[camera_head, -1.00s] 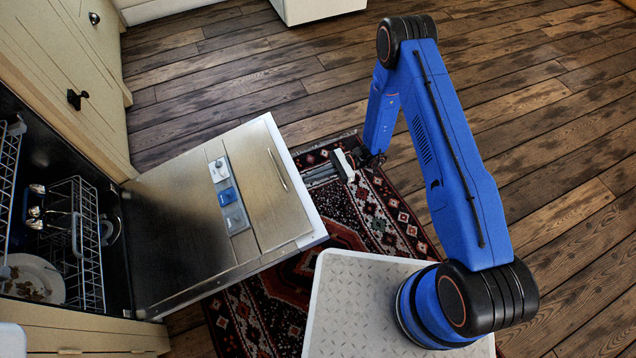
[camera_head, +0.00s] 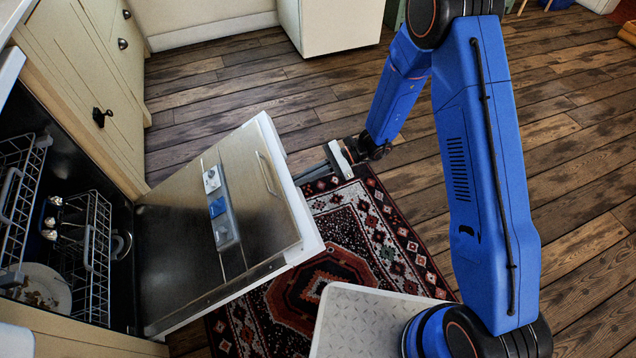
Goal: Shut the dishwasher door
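The dishwasher door (camera_head: 185,245) is open and folded down, sloping out from the dishwasher (camera_head: 127,225) at the left. Its steel inner face with the detergent dispenser (camera_head: 222,225) faces up. My gripper (camera_head: 305,174) is low over the rug, beside the door's white outer edge, near its far corner. Its grey fingers point left toward that edge, and their tips look partly hidden by it. I cannot tell if they touch the door or how wide they are apart. Nothing is visible held in the gripper.
Racks (camera_head: 88,245) with a plate (camera_head: 42,287) and cutlery sit inside the dishwasher. Cream cabinets (camera_head: 85,75) stand beyond it. A patterned rug (camera_head: 380,235) lies under the door. Wooden floor (camera_head: 235,92) is clear beyond, with a white cabinet (camera_head: 335,25) at the back.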

